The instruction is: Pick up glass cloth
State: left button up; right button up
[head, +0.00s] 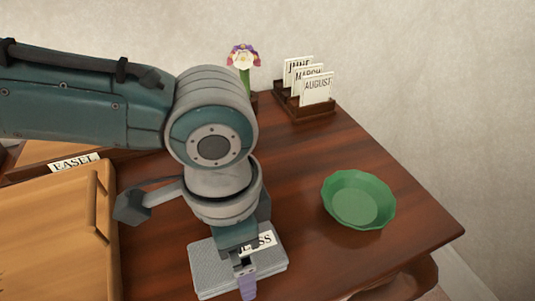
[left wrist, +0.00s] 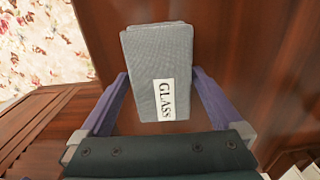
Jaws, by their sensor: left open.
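The glass cloth is a folded grey textured cloth (head: 212,268) with a white label reading GLASS, lying flat near the front of the dark wooden table (head: 310,245). My left gripper (head: 247,283) points down over it from above, and its wrist partly covers the cloth and label in the head view. In the left wrist view the cloth (left wrist: 150,55) lies between the two spread purple fingers of my left gripper (left wrist: 158,76), one on each side. The jaws are open and empty. I cannot tell the fingers' height above the table. My right gripper is not in view.
A green bowl (head: 358,200) stands right of the cloth. A wooden case with a handle (head: 60,235) is at the left, near an EASEL label (head: 75,163). A card holder (head: 305,108) and flowers (head: 243,60) stand at the back. The table between cloth and bowl is clear.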

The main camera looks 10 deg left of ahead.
pick_arm(q)
jog(key=c, duration=1.1)
jog(key=shift+r, duration=0.2)
jog(key=shift+c, duration=0.2)
notch_tip(320, 180, up, 20)
jog(key=p, duration=0.4)
jog(key=shift+p, duration=0.4)
jog(key=shift+f, duration=0.1)
